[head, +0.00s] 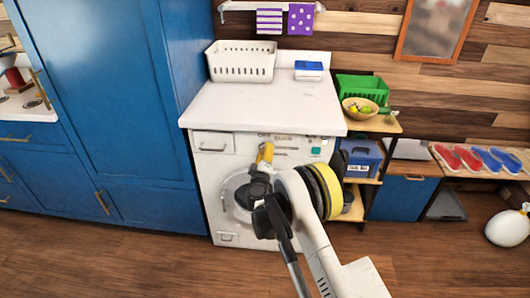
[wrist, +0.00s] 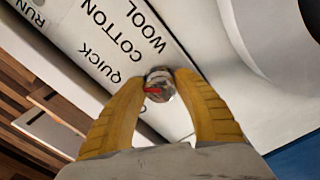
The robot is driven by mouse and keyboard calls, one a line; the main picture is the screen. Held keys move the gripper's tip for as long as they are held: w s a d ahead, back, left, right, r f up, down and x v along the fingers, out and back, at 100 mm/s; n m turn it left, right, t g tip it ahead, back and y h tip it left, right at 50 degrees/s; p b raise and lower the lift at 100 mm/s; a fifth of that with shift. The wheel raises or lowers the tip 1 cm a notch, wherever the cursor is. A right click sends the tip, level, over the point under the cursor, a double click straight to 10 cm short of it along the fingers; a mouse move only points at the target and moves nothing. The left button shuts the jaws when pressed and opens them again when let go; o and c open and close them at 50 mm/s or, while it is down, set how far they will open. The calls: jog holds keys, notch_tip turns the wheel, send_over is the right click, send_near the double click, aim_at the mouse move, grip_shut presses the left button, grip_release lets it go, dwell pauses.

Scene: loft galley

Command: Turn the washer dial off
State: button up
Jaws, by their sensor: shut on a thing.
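The white washer (head: 208,175) stands under a white counter, with a round door and a control panel along its top front. In the wrist view the washer dial (wrist: 159,85) is a round metallic knob with a red pointer mark. The labels QUICK, COTTON and WOOL (wrist: 124,43) are printed beside it, and part of RUN shows at the upper left. My gripper (wrist: 160,88) has its two yellow fingers shut on the dial, one on each side. In the head view my gripper (head: 265,152) is at the panel and hides the dial.
A white basket (head: 241,62) and a blue-and-white box (head: 309,70) stand on the counter (head: 255,102). Right of the washer is a shelf with a green crate (head: 362,88) and a fruit bowl (head: 356,111). A tall blue cabinet (head: 110,90) stands at left. The floor in front is clear.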

jog(key=shift+n, duration=0.3)
jog(key=n, duration=0.4)
jog(key=shift+r, duration=0.1)
jog(key=shift+r+n, duration=0.1)
jog(key=shift+n, duration=2)
jog(key=o, duration=1.2)
